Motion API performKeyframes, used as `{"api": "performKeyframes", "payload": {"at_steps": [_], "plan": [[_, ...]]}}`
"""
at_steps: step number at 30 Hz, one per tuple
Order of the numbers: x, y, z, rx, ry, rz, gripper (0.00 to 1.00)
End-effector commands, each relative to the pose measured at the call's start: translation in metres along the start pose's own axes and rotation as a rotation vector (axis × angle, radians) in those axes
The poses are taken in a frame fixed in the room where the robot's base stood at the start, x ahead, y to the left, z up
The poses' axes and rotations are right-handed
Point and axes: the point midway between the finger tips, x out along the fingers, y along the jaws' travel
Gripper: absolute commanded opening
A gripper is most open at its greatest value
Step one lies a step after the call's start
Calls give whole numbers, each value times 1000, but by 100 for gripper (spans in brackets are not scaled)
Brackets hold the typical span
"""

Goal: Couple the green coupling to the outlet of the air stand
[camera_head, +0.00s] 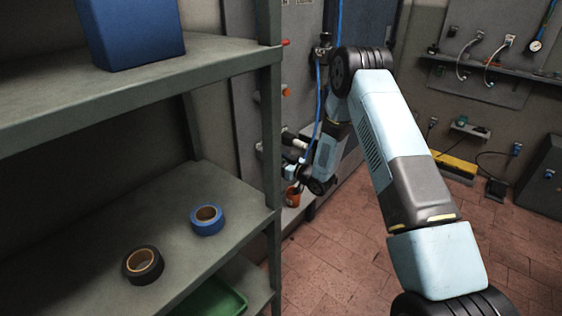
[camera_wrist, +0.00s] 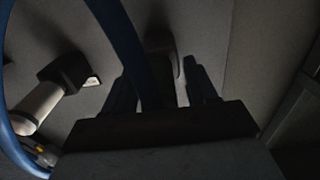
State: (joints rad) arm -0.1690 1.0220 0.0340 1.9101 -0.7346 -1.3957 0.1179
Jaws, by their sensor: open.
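In the wrist view my gripper (camera_wrist: 160,76) is open, its two dark fingers pointing toward a grey panel. A dark fitting (camera_wrist: 172,52) shows between and beyond the fingertips; its details are lost in shadow. A blue hose (camera_wrist: 130,42) crosses in front of the left finger and loops around the picture's left side. A small metal and yellow end piece (camera_wrist: 40,156) shows near the hose at lower left. In the head view the blue hose (camera_head: 319,95) hangs from a fitting (camera_head: 322,48) at the grey panel. I cannot make out a green coupling in either view.
A white cylinder on a black bracket (camera_wrist: 68,72) sticks out left of my gripper. A metal shelf (camera_head: 100,205) with a blue tape roll (camera_head: 207,219) and a black one (camera_head: 142,265) stands at left. An orange cup-like thing (camera_head: 293,196) is below my wrist. Tiled floor is clear.

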Motion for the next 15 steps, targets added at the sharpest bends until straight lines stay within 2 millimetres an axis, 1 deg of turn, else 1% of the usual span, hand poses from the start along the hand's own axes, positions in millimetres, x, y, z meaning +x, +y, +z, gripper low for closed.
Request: {"api": "performKeyframes", "payload": {"at_steps": [12, 15], "plan": [[0, 0, 0, 0, 0, 0, 57], [0, 0, 0, 0, 0, 0, 48]]}}
